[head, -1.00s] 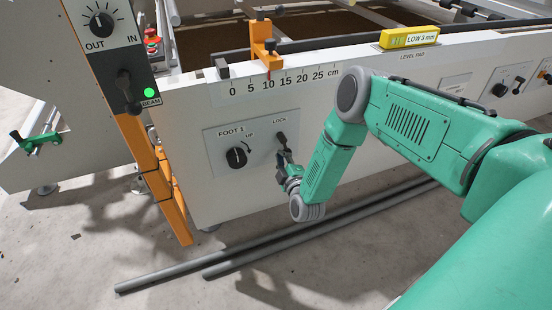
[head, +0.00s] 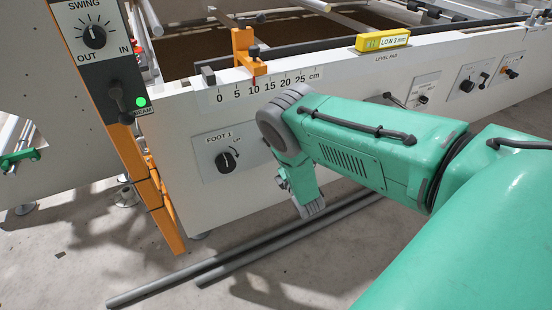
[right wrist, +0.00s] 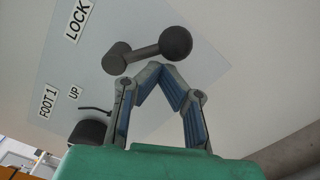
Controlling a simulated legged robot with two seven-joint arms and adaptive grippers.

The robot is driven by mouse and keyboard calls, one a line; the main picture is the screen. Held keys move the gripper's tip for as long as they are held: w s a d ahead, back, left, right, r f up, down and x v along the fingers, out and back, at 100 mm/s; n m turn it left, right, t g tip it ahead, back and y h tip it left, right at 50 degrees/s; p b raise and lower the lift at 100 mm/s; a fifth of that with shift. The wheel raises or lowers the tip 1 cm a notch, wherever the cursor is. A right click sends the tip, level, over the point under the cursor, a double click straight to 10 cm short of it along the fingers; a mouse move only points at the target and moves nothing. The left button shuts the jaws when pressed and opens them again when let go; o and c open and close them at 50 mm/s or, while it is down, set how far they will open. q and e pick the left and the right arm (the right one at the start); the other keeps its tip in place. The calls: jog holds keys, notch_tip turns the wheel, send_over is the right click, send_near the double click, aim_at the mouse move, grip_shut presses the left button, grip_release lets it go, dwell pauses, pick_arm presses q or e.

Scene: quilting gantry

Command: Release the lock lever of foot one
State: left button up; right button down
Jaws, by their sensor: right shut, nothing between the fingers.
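The foot one lock lever (right wrist: 147,52) is dark, with a round pivot and a ball knob, on a pale plate marked LOCK and FOOT 1 in the right wrist view. In the head view my right arm hides it. My right gripper (right wrist: 162,72) is shut and empty, its fingertips just below the lever's arm in the wrist view. Whether they touch it I cannot tell. In the head view the gripper (head: 282,182) is mostly hidden by my forearm, close to the panel. My left gripper is not in view.
The black FOOT 1 knob (head: 225,161) sits left of my arm, and also shows in the wrist view (right wrist: 88,132). An orange post (head: 148,190) stands at the panel's left end. Grey pipes (head: 240,254) lie on the floor below.

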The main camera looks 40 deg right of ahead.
jog(key=d+n, duration=0.1)
jog(key=n, duration=0.1)
jog(key=r+n+b, duration=0.1)
jog(key=n, duration=0.1)
jog(key=d+n, duration=0.1)
jog(key=n, duration=0.1)
jog(key=shift+s+d+r+n+b, duration=0.2)
jog(key=shift+s+d+n+b, duration=0.1)
jog(key=shift+d+b, duration=0.05)
dwell(0.4)
jog(key=shift+a+t, duration=0.1)
jog(key=shift+t, duration=0.2)
